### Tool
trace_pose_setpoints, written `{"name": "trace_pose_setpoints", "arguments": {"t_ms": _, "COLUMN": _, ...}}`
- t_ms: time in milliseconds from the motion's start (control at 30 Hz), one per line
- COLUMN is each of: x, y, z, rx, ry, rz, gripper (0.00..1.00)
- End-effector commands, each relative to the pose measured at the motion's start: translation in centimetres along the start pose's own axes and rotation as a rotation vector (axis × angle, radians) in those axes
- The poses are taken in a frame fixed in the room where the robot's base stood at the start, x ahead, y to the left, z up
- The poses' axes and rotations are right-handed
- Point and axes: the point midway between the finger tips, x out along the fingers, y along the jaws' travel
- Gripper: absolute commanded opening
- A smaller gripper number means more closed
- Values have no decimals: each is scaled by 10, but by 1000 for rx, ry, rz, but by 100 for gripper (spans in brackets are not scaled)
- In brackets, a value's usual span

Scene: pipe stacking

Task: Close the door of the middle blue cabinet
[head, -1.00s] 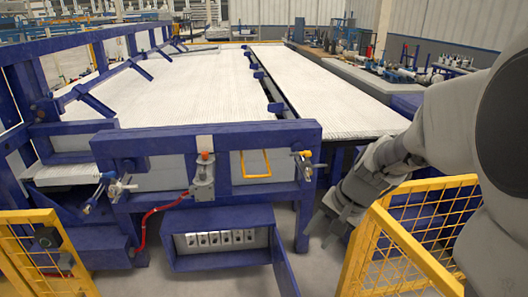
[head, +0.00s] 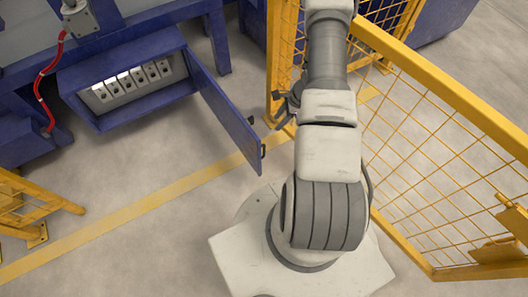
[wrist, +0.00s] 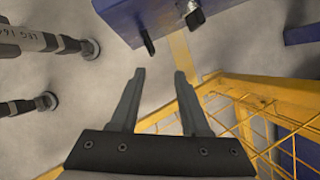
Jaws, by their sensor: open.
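The blue cabinet (head: 125,78) stands low under the machine in the head view, with a row of pale switches inside. Its door (head: 226,115) is swung wide open toward the lower right, with a small dark handle (head: 263,151) at its free edge. My gripper (head: 283,107) shows only partly behind my arm, to the right of the door and apart from it. In the wrist view my gripper (wrist: 160,84) is open with nothing between its fingers. A blue panel (wrist: 145,15), probably the door, shows beyond the fingertips, with black fittings on its edge.
A yellow mesh fence (head: 430,150) stands close to the right of my arm; its mesh (wrist: 245,105) also lies close beside my fingers in the wrist view. A yellow barrier (head: 30,205) stands at the left. The floor in front of the cabinet is clear.

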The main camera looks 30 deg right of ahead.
Motion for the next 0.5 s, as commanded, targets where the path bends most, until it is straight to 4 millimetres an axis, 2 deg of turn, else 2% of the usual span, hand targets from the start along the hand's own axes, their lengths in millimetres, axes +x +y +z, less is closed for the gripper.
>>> {"name": "trace_pose_setpoints", "arguments": {"t_ms": 33, "x": 15, "y": 6, "z": -11, "rx": 33, "ry": 2, "rz": 5, "gripper": 46}}
{"name": "trace_pose_setpoints", "arguments": {"t_ms": 133, "x": 28, "y": 13, "z": -22, "rx": 74, "ry": 5, "rz": 10, "gripper": 46}}
{"name": "trace_pose_setpoints", "arguments": {"t_ms": 367, "x": 52, "y": 16, "z": -27, "rx": 91, "ry": 8, "rz": 12, "gripper": 46}}
{"name": "trace_pose_setpoints", "arguments": {"t_ms": 500, "x": 82, "y": 17, "z": -27, "rx": 89, "ry": 7, "rz": 13, "gripper": 46}}
